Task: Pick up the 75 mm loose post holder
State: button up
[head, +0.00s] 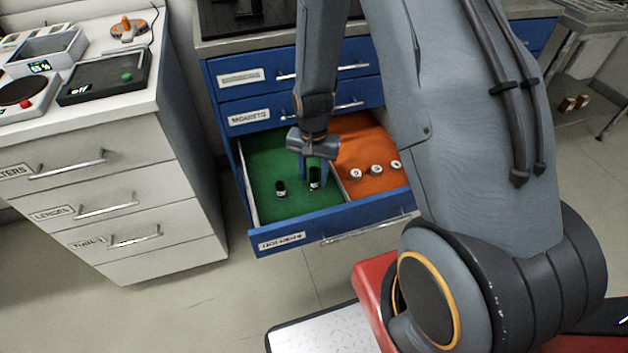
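Two dark cylindrical post holders stand upright in the green-lined left compartment of the open blue drawer. The taller post holder (314,179) is on the right, close to the divider, and looks like the 75 mm one, though no size can be read. The shorter post holder (280,189) stands to its left. My gripper (314,174) points down into the drawer above the taller holder. Its two fingers appear spread to either side of that holder, with gaps visible. The holder's top is partly hidden by the gripper.
The open drawer (290,242) has a thin divider and an orange-lined right compartment (372,140) with several small white-topped round parts. Closed blue drawers (240,77) are above. A white cabinet (90,165) stands left, with instruments on top.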

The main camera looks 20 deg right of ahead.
grip_shut()
jog(key=shift+r, duration=0.15)
